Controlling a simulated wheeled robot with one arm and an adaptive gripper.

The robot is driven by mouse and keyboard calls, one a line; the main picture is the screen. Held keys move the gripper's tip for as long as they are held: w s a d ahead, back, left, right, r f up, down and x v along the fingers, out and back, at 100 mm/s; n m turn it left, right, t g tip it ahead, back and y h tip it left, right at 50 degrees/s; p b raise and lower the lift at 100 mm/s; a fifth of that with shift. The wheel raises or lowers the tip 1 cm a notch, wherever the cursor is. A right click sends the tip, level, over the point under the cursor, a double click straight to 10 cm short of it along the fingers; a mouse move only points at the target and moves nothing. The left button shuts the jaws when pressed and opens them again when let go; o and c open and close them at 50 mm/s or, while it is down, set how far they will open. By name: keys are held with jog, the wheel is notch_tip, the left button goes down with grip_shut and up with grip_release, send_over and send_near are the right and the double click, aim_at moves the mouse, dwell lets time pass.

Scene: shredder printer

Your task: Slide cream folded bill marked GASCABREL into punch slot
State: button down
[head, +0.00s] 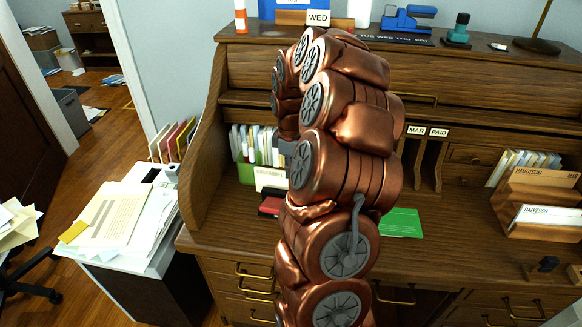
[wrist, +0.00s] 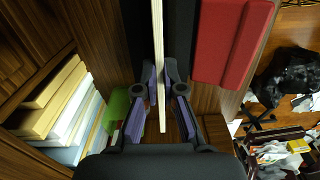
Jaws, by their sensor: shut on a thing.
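The cream folded bill (wrist: 158,50) shows edge-on in the wrist view as a thin upright strip. My gripper (wrist: 160,98) is shut on it, with one purple-padded finger on each side. In the head view a cream card with dark lettering (head: 269,179), apparently this bill, shows left of my arm; part of it is hidden. A red and black device (head: 270,207), apparently the punch, sits just below it on the desk. Its red part (wrist: 233,42) is right of the bill in the wrist view, with black beside the bill. I cannot see the slot or whether the bill is in it.
The wooden roll-top desk (head: 230,238) has a green file holder (head: 246,173) at left. A green card (head: 400,222) lies right of my arm. Slots labelled MAR and PAID (head: 438,132) stand behind. A wooden letter rack (head: 530,190) stands at right.

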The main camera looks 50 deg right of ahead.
jog(key=c, duration=1.2)
grip_release()
jog(key=shift+r+p, duration=1.15)
jog(key=shift+r, duration=2.85)
